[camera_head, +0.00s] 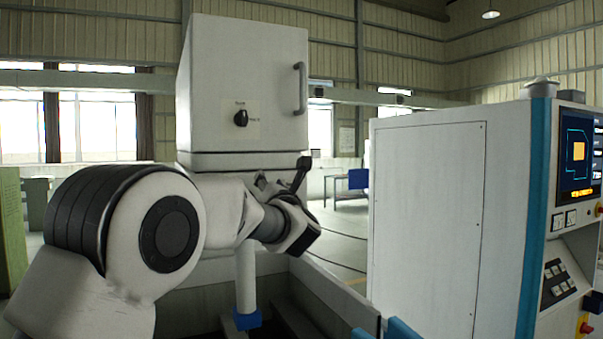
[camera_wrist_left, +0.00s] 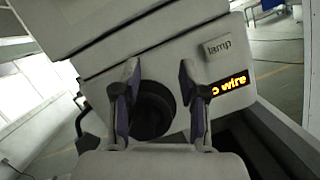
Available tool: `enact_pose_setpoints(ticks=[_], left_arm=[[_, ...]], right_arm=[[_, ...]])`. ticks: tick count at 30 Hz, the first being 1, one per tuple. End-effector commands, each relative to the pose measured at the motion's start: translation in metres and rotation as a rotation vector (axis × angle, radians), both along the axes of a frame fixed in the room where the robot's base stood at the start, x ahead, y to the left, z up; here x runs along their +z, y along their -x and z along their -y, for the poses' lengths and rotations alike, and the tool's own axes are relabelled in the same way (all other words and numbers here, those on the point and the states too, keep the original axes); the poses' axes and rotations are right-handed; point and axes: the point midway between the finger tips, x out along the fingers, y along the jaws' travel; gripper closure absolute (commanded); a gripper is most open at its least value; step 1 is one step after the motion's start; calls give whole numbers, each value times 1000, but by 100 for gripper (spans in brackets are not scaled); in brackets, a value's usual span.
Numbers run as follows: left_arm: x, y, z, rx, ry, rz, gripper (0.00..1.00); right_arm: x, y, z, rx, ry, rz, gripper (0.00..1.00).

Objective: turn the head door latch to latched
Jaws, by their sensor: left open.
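The latch is a small black knob (camera_head: 241,118) on a pale plate on the front of the white head box (camera_head: 215,75), with small labels above it and to its right, too small to read surely. The knob looks roughly upright. My left gripper (camera_head: 304,170) is below and to the right of the knob, apart from it. In the wrist view the left gripper (camera_wrist_left: 158,88) is open, its two fingers spread in front of a dark round part (camera_wrist_left: 152,112) on a white housing. I cannot tell whether they touch it. My right gripper is not in view.
A grey door handle (camera_head: 300,88) stands on the head box's right edge. A white cabinet (camera_head: 430,220) with a screen (camera_head: 578,155) fills the right. A "lamp" label (camera_wrist_left: 219,47) and a lit display (camera_wrist_left: 231,92) show in the wrist view. A white vertical pipe (camera_head: 246,275) stands below my arm.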

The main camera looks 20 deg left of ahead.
Motion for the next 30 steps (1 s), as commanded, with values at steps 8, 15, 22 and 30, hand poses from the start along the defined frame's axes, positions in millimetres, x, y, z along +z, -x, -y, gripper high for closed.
enact_pose_setpoints(ticks=[8,15,22,30], left_arm=[[123,46,-16,-27,251,405,57],[143,20,-45,-27,248,400,57],[149,1,-66,-28,245,398,57],[147,0,-67,-29,245,396,68]], right_arm=[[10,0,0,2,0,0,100],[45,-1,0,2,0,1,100],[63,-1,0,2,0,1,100],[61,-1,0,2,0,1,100]])
